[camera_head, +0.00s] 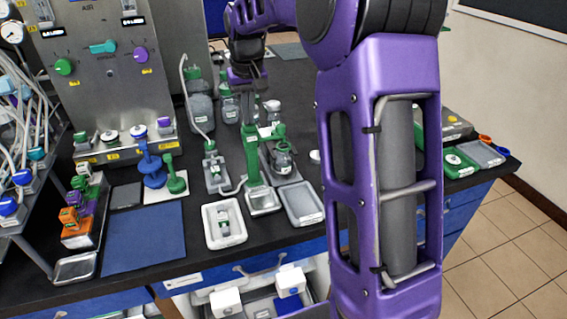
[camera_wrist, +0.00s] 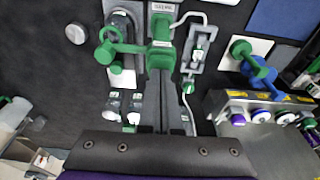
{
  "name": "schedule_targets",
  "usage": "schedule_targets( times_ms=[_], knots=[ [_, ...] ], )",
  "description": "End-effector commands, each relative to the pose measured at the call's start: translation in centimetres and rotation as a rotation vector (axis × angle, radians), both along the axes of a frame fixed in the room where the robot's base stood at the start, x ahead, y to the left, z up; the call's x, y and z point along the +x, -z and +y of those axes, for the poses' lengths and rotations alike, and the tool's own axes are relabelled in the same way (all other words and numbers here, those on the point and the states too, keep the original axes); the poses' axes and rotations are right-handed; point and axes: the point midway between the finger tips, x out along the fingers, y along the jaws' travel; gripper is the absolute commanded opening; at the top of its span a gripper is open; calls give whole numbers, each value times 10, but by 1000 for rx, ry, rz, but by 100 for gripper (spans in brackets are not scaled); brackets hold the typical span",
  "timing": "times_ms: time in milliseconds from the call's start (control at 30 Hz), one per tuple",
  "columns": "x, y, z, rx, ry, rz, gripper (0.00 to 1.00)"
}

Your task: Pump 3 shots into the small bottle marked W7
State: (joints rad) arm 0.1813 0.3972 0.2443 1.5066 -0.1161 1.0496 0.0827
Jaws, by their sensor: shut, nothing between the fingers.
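A tall green stand (camera_head: 252,155) rises near the middle of the bench, with a grey-and-green bottle (camera_head: 283,160) to its right. A small bottle with a green cap (camera_head: 211,150) stands in a grey holder to its left, with a thin tube nearby. Another small labelled bottle (camera_head: 224,222) is in a white tray (camera_head: 212,238) in front. I cannot read W7 on any label. My gripper (camera_head: 254,84) is shut and empty, pointing down above the green stand. In the wrist view, my gripper (camera_wrist: 163,75) hangs over a green pump-like head (camera_wrist: 160,30); its contact is unclear.
Larger grey bottles (camera_head: 201,108) stand behind. An empty grey tray (camera_head: 301,203) lies right of the stand. A blue mat (camera_head: 144,238), a blue stand (camera_head: 152,170) and a metal control panel (camera_head: 105,65) are at the left. My arm hides part of the right bench.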

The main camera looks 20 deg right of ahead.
Motion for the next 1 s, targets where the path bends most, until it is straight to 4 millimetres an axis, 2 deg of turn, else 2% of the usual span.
schedule_targets(
  times_ms=[167, 633, 1000],
  knots=[
    [-1, -2, 0, 0, 0, 3, 0],
    [0, -34, 0, 0, 1, 2, 0],
    [0, -35, 0, 0, 0, 1, 0]
  ],
)
